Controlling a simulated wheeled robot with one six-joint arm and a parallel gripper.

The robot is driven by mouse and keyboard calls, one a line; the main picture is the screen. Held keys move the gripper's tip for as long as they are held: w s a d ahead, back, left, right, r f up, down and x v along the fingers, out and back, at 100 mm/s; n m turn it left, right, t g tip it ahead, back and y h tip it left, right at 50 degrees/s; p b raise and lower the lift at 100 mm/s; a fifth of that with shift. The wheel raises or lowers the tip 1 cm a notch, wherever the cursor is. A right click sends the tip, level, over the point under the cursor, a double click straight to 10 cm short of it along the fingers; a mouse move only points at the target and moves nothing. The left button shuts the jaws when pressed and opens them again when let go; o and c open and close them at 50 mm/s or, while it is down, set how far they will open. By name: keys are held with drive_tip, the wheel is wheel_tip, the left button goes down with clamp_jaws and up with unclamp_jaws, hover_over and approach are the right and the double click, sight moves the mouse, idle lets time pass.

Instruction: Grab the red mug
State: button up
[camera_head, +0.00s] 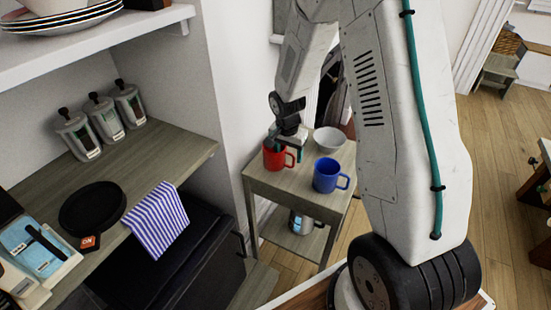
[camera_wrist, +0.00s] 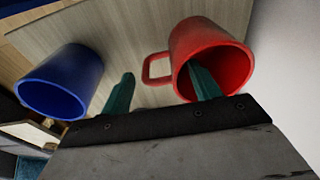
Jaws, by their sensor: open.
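My gripper (camera_head: 288,146) is open at the mug's rim. In the wrist view my gripper (camera_wrist: 160,90) has one teal finger reaching into the mug's mouth and the other outside, beyond the handle side. The mug's wall and handle lie between the fingers. I cannot tell whether either finger touches it.
A blue mug (camera_head: 326,175) stands right of the red one, also in the wrist view (camera_wrist: 65,80). A white bowl (camera_head: 329,139) sits behind. A metal pot (camera_head: 300,222) is on the lower shelf. A white wall is close on the left.

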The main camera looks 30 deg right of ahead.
drive_tip(key=f, duration=0.3)
drive_tip(key=shift+d+f, duration=0.35)
drive_tip(key=c, duration=1.2)
drive_tip(key=shift+r, duration=0.1)
